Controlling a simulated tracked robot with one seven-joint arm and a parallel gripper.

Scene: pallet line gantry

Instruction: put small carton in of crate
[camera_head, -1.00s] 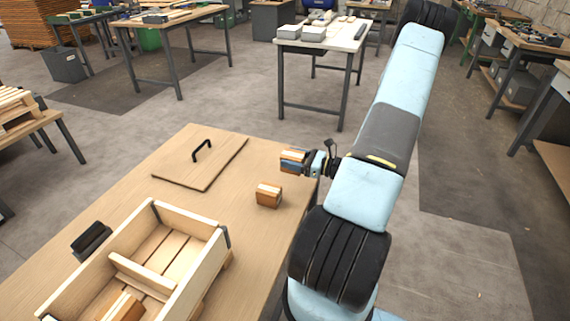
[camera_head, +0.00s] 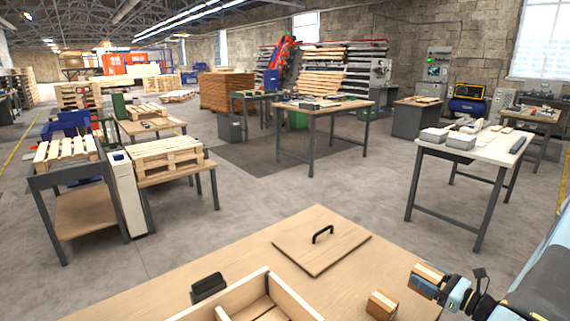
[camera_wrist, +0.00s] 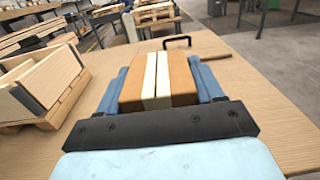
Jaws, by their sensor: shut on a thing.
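My gripper (camera_head: 429,279) is at the right of the head view, above the right edge of the wooden table. It is shut on a small brown carton (camera_wrist: 157,80) with a pale stripe along its top, held between the two blue fingers in the wrist view. A second small carton (camera_head: 381,305) stands on the table, left of and below my gripper in the head view. The wooden crate (camera_head: 247,297) is at the bottom of the head view, cut off by the frame edge. It also shows at the left of the wrist view (camera_wrist: 55,75). Most of its inside is hidden now.
A flat wooden lid with a black handle (camera_head: 320,243) lies on the table behind the crate. A black object (camera_head: 208,287) sits beyond the crate's left side. Table surface between the lid and the crate is clear. Other workbenches stand well away across the floor.

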